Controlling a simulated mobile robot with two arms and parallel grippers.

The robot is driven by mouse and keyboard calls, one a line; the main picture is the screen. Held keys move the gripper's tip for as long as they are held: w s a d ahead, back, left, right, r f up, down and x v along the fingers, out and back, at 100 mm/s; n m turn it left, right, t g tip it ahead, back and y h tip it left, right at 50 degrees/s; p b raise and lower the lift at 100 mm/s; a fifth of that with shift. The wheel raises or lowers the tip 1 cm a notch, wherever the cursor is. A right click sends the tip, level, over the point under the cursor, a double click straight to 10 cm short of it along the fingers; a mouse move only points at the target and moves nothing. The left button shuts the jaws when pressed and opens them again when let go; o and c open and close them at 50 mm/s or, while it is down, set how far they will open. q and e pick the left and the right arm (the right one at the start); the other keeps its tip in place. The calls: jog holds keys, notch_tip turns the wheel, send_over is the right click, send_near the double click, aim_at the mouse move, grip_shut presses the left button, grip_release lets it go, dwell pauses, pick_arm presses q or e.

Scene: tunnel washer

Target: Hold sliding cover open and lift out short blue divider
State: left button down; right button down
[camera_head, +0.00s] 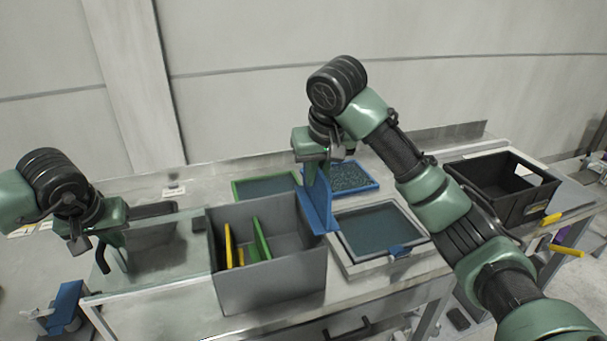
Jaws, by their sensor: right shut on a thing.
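A grey box (275,286) stands at the front middle of the bench, its top open. A yellow divider (228,246) and a green divider (262,238) stand upright inside. A see-through panel (150,262), which looks like the sliding cover, lies to the left of the box, clear of its opening. My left gripper (100,258) is at the panel's left end; whether its jaws are open or touching it is unclear. My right gripper (318,162) is shut on the blue divider (318,201), held upright above and beside the box's right rear corner. My gripper hides the divider's top edge.
Behind and right of the box are a green-rimmed tray (236,190), a blue-rimmed tray (375,186) and a grey-rimmed tray (345,241) with a blue clip (400,251). A black crate (541,198) stands at the far right. A wall closes off the back.

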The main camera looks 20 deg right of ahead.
jog(key=s+d+r, duration=0.1)
jog(key=s+d, duration=0.4)
jog(key=d, duration=0.4)
jog(key=shift+s+d+r, duration=0.2)
jog(key=shift+s+d, duration=0.15)
jog(key=shift+d, duration=0.05)
pick_arm(q)
jog(key=shift+d, duration=3.55)
jog(key=shift+d, duration=3.4)
jog(key=d, duration=0.7)
